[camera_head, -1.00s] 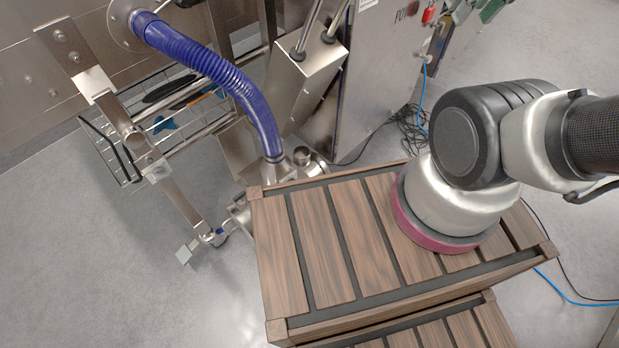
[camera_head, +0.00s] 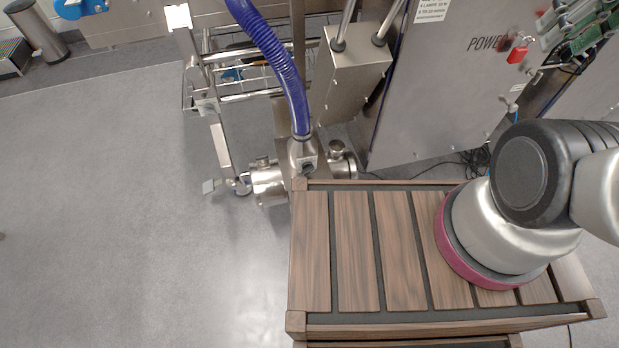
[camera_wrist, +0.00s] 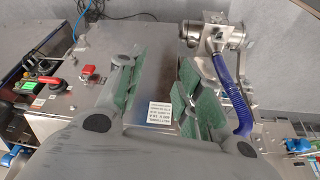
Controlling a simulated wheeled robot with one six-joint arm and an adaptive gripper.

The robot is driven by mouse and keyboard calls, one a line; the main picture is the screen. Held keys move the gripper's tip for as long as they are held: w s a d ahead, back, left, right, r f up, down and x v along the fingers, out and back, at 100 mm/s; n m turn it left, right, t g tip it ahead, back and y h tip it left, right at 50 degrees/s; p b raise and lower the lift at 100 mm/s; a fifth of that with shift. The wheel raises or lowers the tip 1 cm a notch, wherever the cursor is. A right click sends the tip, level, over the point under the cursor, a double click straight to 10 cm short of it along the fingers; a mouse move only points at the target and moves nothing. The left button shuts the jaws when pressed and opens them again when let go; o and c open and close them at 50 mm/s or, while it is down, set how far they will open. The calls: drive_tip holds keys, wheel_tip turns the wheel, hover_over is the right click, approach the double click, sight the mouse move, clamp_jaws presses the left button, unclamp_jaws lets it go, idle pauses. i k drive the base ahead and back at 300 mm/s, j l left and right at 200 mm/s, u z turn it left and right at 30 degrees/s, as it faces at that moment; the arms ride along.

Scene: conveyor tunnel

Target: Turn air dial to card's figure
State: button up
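My gripper (camera_wrist: 158,78) is open and empty in the wrist view, its two green-padded fingers well apart. It also shows in part at the top right of the head view (camera_head: 578,28), near the metal cabinet. A white card with printed lines (camera_wrist: 160,113) shows between the fingers in the wrist view; its text is too small to read. A white printed label (camera_head: 433,10), perhaps the same card, is on the cabinet at the top of the head view. I cannot make out the air dial or its setting in either view.
The wrist view shows a red-handled switch (camera_wrist: 48,81) at left. A blue hose (camera_head: 275,55) runs down to steel fittings. A slatted wooden platform (camera_head: 345,250) is in front; open floor lies left.

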sight(308, 168)
drive_tip(key=k+l+u, duration=0.1)
drive_tip(key=u, duration=0.15)
drive_tip(key=k+j+u, duration=0.15)
drive_tip(key=u, duration=0.15)
drive_tip(key=l+u, duration=0.2)
drive_tip(key=l, duration=0.2)
drive_tip(key=l+u, duration=0.2)
drive_tip(key=l, duration=0.2)
drive_tip(key=k+l+u, duration=0.15)
drive_tip(key=l, duration=0.2)
drive_tip(key=k+l+u, duration=0.2)
drive_tip(key=l, duration=0.2)
drive_tip(key=l+u, duration=0.2)
drive_tip(key=l, duration=0.15)
drive_tip(key=k+l+u, duration=0.2)
drive_tip(key=j, duration=0.1)
